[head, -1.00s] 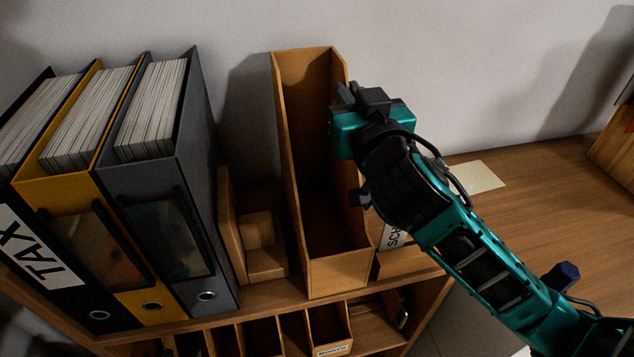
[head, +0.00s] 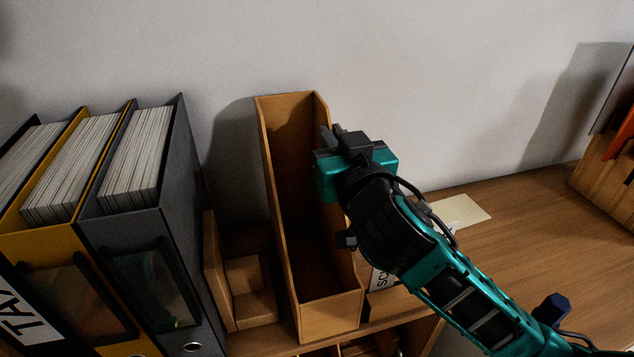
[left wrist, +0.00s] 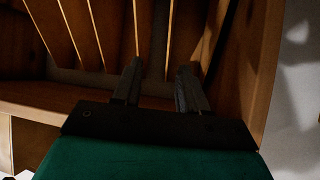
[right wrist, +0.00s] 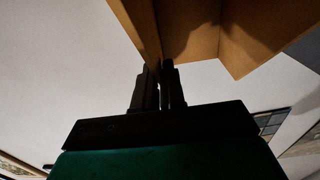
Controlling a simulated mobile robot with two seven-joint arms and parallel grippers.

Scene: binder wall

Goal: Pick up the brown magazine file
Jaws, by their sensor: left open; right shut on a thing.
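The brown magazine file (head: 330,317) stands upright and empty on the wooden shelf top, its open side facing me. My right gripper (head: 326,142) is at the upper right edge of the file, at its right side wall. In the right wrist view its fingers (right wrist: 159,85) are shut on the thin edge of a brown panel, the file's wall (right wrist: 190,30). My left gripper is out of the head view. In the left wrist view its fingers (left wrist: 157,85) are apart and empty, in front of upright wooden dividers (left wrist: 115,35).
Dark and yellow binders (head: 145,230) stand to the left. A small wooden organizer (head: 250,290) sits between them and the file. A pale paper (head: 462,208) lies on the shelf at right; a wooden box (head: 606,180) stands at the far right.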

